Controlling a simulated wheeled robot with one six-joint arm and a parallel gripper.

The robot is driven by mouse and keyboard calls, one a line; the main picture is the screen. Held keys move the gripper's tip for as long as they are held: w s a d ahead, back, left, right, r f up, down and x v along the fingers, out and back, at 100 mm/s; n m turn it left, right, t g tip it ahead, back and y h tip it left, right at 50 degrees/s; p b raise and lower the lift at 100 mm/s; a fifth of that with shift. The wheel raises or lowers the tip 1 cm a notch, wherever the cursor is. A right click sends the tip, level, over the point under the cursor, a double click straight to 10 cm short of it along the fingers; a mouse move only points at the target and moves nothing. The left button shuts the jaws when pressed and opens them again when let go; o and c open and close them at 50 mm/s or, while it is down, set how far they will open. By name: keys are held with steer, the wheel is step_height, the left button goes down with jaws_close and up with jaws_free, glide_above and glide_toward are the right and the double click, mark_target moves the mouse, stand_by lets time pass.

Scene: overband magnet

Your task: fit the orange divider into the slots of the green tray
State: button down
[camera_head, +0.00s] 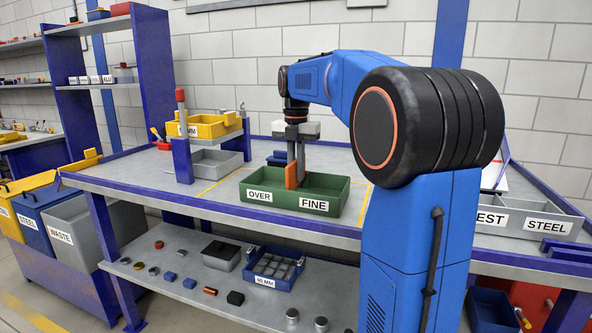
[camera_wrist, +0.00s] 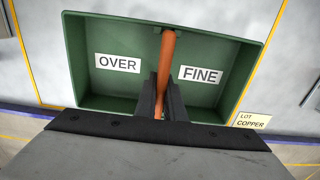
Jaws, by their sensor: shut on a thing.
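The green tray (camera_head: 330,206) lies on the bench top, with an OVER label on the left and a FINE label on the right of its front wall. It also shows in the wrist view (camera_wrist: 83,75). The orange divider (camera_head: 291,175) stands upright at the tray's middle, between the two labels; in the wrist view (camera_wrist: 167,50) it runs from the far wall toward me. My gripper (camera_head: 296,160) is shut on the divider from above; its fingers also show in the wrist view (camera_wrist: 161,98).
A yellow bin (camera_head: 209,126) on a raised stand and a grey bin (camera_head: 215,163) below it are left of the tray. A grey tray (camera_head: 543,222) labelled STEEL is at right. A LOT COPPER card (camera_wrist: 253,120) lies near the tray's right front.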

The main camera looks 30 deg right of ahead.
steer(key=shift+f, duration=1.65)
steer(key=c, duration=1.8)
jaws_free()
steer(key=shift+o, duration=0.2)
step_height(320, 180, up, 18)
steer(key=shift+f, duration=0.25)
steer(key=shift+s+f, duration=0.1)
